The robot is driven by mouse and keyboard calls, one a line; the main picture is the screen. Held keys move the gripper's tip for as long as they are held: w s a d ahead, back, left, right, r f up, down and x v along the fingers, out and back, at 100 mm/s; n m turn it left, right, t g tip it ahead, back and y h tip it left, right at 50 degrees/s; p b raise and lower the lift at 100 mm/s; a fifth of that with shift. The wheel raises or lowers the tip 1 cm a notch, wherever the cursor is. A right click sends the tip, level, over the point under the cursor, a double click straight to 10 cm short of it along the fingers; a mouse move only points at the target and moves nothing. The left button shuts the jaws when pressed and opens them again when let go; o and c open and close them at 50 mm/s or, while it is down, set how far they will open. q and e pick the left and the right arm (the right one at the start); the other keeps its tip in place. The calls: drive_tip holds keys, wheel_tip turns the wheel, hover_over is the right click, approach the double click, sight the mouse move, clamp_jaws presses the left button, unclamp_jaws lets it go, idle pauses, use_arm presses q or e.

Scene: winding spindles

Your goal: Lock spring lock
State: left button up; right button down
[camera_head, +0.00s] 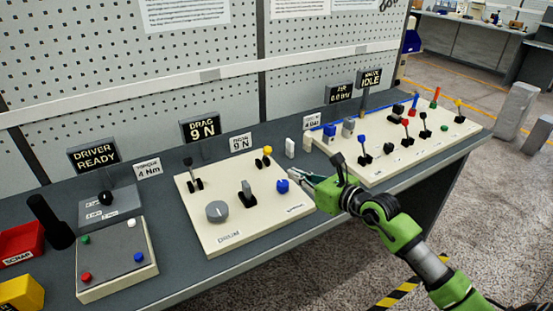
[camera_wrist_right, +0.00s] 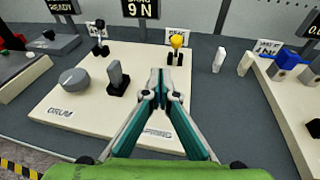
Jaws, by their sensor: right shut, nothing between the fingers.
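The drum panel (camera_head: 232,238) is a cream board on the bench. A blue knob (camera_head: 283,186) stands at its right side, just above a label that seems to read SPRING (camera_head: 296,209). My right gripper (camera_head: 293,174) is shut and empty, with its fingertips close to the blue knob; whether they touch it I cannot tell. In the right wrist view the shut fingers (camera_wrist_right: 166,75) point over the panel, and the knob is hidden behind them. The SPRING label (camera_wrist_right: 157,133) shows partly beside the fingers. My left gripper is in neither view.
The panel also holds a grey dial (camera_head: 217,211), a dark-based grey lever (camera_head: 247,192), a black lever (camera_head: 194,179) and a yellow-topped lever (camera_head: 266,154). A white block (camera_head: 290,147) stands behind. A second panel with several levers (camera_head: 391,169) lies to the right.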

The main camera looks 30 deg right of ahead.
sight(267, 151)
drive_tip(key=d, duration=0.1)
drive_tip(key=d+f, duration=0.1)
drive_tip(key=d+h, duration=0.1)
drive_tip(key=shift+w+f+n+g, duration=0.2)
drive_tip(key=shift+f+n+g, duration=0.15)
drive_tip(key=shift+n+g, duration=0.05)
drive_tip(key=p+x, duration=0.1)
drive_tip(key=x, duration=0.9)
drive_tip(key=shift+w+a+r+p, duration=0.15)
drive_tip(key=shift+w+r+p, duration=0.15)
drive_tip(key=shift+w, duration=0.25)
drive_tip(key=shift+w+a+r+p, duration=0.1)
drive_tip(key=shift+w+r+p, duration=0.25)
drive_tip(key=shift+w, duration=0.15)
drive_tip(key=shift+w+a+r, duration=0.15)
drive_tip(key=shift+w+r, duration=0.1)
drive_tip(key=shift+w, duration=0.45)
